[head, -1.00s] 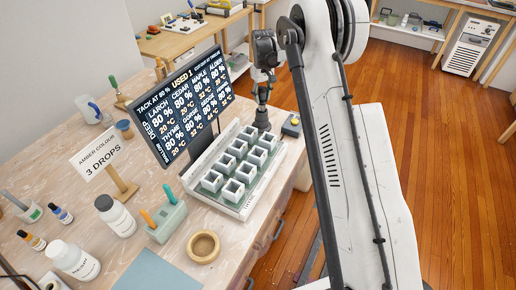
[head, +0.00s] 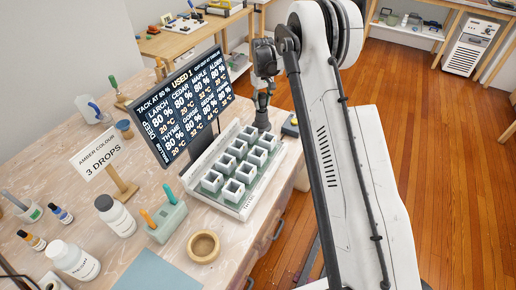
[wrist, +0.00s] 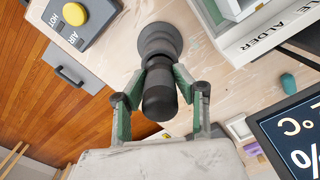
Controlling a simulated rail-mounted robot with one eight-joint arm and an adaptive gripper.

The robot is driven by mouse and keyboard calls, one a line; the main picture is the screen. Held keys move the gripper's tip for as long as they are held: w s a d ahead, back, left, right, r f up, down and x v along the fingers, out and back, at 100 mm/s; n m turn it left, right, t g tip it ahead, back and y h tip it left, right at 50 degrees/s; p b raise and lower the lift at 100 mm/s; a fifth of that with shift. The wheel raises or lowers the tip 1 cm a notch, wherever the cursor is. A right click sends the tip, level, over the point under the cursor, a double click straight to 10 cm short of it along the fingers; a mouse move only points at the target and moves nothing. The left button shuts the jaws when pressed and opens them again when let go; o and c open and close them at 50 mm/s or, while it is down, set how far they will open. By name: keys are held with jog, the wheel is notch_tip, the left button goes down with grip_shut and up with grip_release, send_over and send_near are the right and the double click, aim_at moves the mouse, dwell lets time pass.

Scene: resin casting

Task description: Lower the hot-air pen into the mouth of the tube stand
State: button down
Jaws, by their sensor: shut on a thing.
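The hot-air pen (wrist: 159,102) is a dark cylinder. My gripper (wrist: 159,88) is shut on it, with a green-lined finger on each side. In the wrist view, the tube stand (wrist: 168,34) is a dark round flared shape directly beyond the pen and in line with it. The pen hides the stand's mouth, so I cannot tell how far its tip is inside. In the head view, my gripper (head: 262,96) is right above the dark tube stand (head: 262,121), at the back end of the mould tray. The pen looks close to upright there.
The tray of white moulds (head: 236,163) stands close beside the stand, with the display screen (head: 182,108) behind it. A grey box with a yellow HOT AIR button (wrist: 75,14) sits on the stand's other side, near the bench edge.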

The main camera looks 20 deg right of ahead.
jog(key=shift+f, duration=0.2)
jog(key=c, duration=1.3)
grip_release()
jog(key=shift+o, duration=0.2)
jog(key=shift+r, duration=0.1)
notch_tip(320, 180, up, 12)
jog(key=shift+f, duration=0.1)
